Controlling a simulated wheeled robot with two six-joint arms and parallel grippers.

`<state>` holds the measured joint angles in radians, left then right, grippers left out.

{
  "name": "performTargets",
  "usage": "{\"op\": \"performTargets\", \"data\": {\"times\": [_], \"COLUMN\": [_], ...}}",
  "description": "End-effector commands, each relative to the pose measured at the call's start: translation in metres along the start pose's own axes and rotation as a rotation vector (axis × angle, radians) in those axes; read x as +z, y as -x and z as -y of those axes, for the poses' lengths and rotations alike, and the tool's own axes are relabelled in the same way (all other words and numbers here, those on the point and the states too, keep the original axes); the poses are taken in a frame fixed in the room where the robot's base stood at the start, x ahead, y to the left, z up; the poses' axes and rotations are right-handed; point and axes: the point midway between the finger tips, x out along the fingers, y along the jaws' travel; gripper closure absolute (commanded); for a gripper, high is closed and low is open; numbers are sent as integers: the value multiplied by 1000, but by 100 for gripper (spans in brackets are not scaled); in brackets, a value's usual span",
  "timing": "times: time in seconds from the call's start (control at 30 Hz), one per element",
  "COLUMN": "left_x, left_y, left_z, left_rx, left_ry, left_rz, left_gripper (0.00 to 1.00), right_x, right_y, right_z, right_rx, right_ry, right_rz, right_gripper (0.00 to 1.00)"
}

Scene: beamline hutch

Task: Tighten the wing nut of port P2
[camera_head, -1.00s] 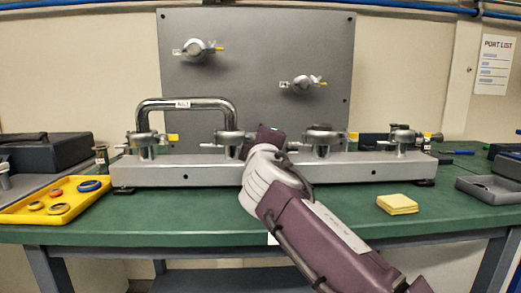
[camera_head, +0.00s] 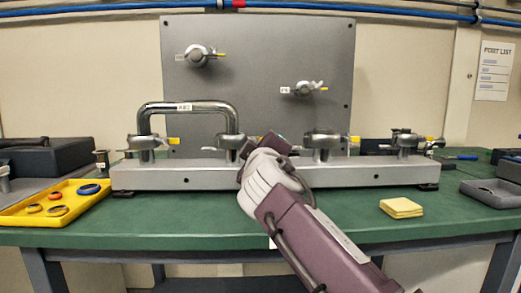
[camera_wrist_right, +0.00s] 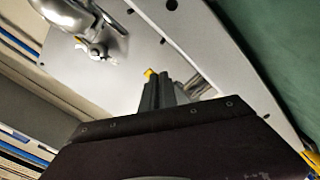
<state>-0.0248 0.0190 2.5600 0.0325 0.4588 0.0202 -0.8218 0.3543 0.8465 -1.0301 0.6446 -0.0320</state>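A silver manifold bar (camera_head: 220,178) on the green bench carries a row of clamped ports. The second port from the left (camera_head: 228,141) sits under the right leg of a chrome U-tube; I cannot read a P2 label. My right gripper (camera_head: 248,150) is at this port's right side, and my wrist hides part of it. In the right wrist view the gripper's dark fingers (camera_wrist_right: 157,90) look close together. A yellow wing tip (camera_wrist_right: 150,73) shows at the fingertips; I cannot tell whether it is between them. My left gripper is not in view.
The chrome U-tube (camera_head: 187,107) bridges the two left ports. More clamped ports (camera_head: 322,142) stand to the right. A grey panel (camera_head: 260,60) with two fittings is behind. A yellow tray (camera_head: 25,217) of rings is left; yellow notes (camera_head: 401,208) lie at front right.

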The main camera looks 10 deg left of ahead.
Motion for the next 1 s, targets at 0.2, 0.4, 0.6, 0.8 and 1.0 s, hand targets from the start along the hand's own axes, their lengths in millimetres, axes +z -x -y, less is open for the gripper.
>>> {"op": "performTargets", "data": {"times": [0.2,0.4,0.6,0.8,1.0], "left_x": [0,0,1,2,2], "left_y": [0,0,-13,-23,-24], "left_z": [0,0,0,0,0], "left_rx": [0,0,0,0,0], "left_ry": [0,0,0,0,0], "left_rz": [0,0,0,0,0], "left_gripper": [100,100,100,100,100], "right_x": [2,1,2,2,1], "right_y": [-1,0,24,68,90], "right_z": [2,1,4,3,2], "right_rx": [-4,-2,-1,-3,-3], "right_ry": [2,2,1,2,2], "right_rz": [5,3,-1,0,2], "right_gripper": [87,87,87,87,87]}}
